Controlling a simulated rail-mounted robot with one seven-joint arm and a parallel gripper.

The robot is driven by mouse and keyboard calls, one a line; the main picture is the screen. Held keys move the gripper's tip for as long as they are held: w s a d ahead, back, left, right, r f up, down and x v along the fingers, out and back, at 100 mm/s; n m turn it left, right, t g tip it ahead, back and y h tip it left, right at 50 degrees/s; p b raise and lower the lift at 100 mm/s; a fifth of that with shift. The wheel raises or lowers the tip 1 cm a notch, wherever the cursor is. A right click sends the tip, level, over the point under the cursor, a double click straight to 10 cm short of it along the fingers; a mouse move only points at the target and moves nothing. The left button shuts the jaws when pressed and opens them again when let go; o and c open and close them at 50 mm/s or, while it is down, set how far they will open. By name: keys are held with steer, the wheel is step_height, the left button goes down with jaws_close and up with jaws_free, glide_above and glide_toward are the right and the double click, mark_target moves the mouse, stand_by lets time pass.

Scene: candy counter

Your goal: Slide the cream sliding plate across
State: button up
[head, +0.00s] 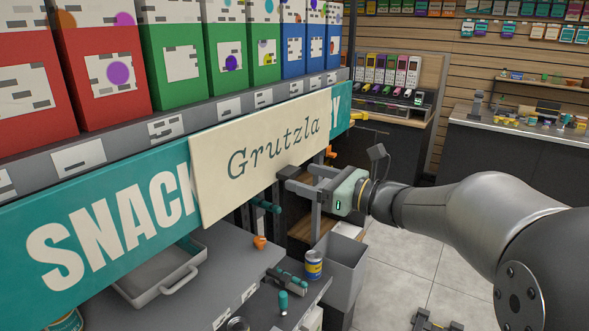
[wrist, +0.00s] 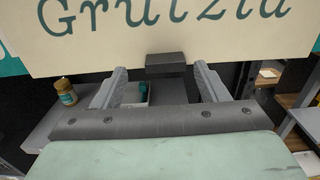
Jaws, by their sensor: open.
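The cream sliding plate (head: 262,148), lettered "Grutzla", covers the middle of a teal "SNACK" sign (head: 110,215); the sign's "SNAC" shows to its left and a "Y" to its right. In the wrist view the plate (wrist: 110,45) fills the top. A dark block (wrist: 166,65) sits at its lower edge and looks like its grip. My gripper (head: 300,181) is at the plate's lower right edge. In the wrist view my open fingers (wrist: 160,84) stand on either side of the block, with gaps visible. Whether the fingertips touch the plate cannot be told.
Red, green and blue boxes (head: 178,60) line the shelf above the sign. Below are a grey tray (head: 160,280), a can (head: 313,264) and a grey bin (head: 345,262). A jar (wrist: 66,92) shows in the wrist view. Open floor (head: 400,275) lies to the right.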

mark_target(293, 174)
steer(key=shift+p+x, duration=0.3)
steer(key=shift+x, duration=1.6)
